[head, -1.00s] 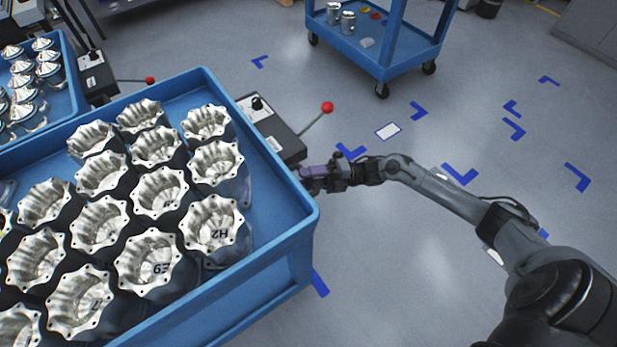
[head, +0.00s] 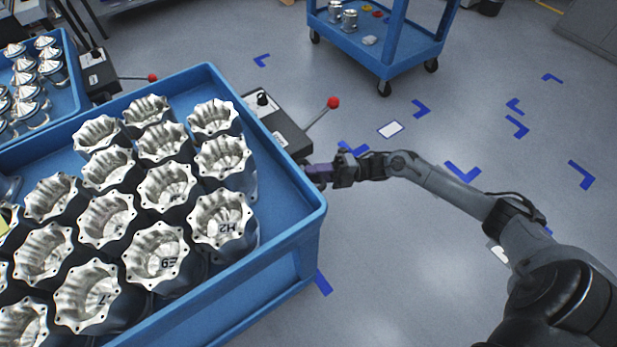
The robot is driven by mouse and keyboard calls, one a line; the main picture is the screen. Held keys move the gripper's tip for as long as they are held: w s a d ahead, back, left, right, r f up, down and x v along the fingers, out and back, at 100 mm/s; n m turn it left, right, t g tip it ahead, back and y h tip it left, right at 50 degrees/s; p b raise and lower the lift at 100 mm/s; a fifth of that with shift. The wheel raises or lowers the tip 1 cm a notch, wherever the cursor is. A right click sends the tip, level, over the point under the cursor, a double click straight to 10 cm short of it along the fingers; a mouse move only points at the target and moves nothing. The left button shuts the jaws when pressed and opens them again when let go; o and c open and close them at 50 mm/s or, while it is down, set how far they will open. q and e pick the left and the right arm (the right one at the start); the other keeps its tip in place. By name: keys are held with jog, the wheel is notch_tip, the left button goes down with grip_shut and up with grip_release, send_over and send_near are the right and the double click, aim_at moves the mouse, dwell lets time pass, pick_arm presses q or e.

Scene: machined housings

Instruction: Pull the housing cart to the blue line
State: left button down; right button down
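The housing cart is a blue tray-topped cart (head: 283,237) filling the lower left, loaded with several silver machined housings (head: 222,222). My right gripper (head: 318,172) comes in from the right at the cart's right edge, beside a dark control box. Its fingers point at the rim; whether they are closed on it is hidden. Blue tape marks lie on the floor: a strip (head: 323,282) by the cart's near right corner, partly hidden by the cart, and an L-shaped mark (head: 352,148) beyond my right gripper. My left gripper is out of view.
A dark box (head: 275,125) with a red-knobbed lever (head: 333,103) is at the cart's far right side. A second blue cart (head: 415,62) stands at the back. Another blue tray (head: 72,80) with parts is at far left. Floor at the right is largely clear.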

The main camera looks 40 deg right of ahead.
jog(key=shift+s+d, duration=0.1)
jog(key=shift+d, duration=0.65)
jog(key=c, duration=1.1)
grip_release()
jog(key=shift+d, duration=0.2)
jog(key=shift+o, duration=0.2)
jog(key=shift+a, duration=0.25)
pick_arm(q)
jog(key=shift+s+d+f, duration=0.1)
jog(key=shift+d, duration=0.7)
pick_arm(e)
jog(key=shift+d, duration=0.1)
pick_arm(q)
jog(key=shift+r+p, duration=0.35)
jog(key=shift+p, duration=0.05)
pick_arm(e)
jog(key=v, duration=1.1)
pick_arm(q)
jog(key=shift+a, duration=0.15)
pick_arm(e)
jog(key=shift+s, duration=0.1)
